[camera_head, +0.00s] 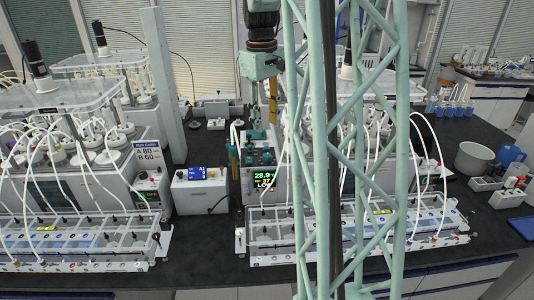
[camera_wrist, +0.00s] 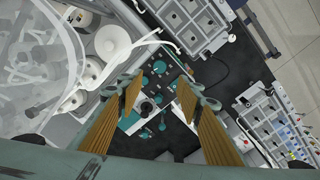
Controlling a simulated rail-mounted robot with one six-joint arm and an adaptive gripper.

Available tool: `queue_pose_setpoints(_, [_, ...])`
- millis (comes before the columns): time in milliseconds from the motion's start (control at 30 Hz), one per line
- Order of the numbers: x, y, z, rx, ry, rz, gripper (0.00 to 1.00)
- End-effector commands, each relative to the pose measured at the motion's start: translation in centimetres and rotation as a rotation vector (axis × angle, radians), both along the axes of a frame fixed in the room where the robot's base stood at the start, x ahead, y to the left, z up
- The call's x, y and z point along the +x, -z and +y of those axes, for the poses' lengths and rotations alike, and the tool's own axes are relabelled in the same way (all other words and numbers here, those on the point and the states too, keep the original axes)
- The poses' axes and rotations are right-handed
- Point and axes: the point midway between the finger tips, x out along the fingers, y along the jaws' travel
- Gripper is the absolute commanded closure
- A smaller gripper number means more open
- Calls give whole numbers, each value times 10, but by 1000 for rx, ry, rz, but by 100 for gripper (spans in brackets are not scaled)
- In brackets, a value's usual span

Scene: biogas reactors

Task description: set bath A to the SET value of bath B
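A bath control unit (camera_head: 263,180) at the middle of the head view has a lit screen reading about 28.9, with 37 and LOW below it. A sign (camera_head: 148,155) to the left seems to read A 80 and B 60, in small print. A white box (camera_head: 200,190) with a blue display stands between; its text is too small to read surely. My gripper (camera_wrist: 160,88) is open in the wrist view, its two ribbed tan fingers apart and empty. Between and beyond them is a dark panel with teal knobs (camera_wrist: 158,68) and a black round knob (camera_wrist: 147,107). No finger clearly touches a knob.
Clear-lidded reactor rigs with tubing (camera_head: 60,98) stand on the left, with more behind the green lattice column at right. Long trays (camera_head: 75,245) line the bench front. A grey pot (camera_head: 474,158) sits at right. Dark bench (camera_head: 200,235) is bare between the trays.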

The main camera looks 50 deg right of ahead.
Motion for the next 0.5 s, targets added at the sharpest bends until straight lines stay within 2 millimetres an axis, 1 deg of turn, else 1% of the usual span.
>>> queue_pose_setpoints(267, [0, 6, 0, 0, 0, 1, 67])
queue_pose_setpoints(367, [0, 13, 0, 1, 0, 2, 67])
queue_pose_setpoints(500, [-1, 27, -1, 1, 0, 2, 67])
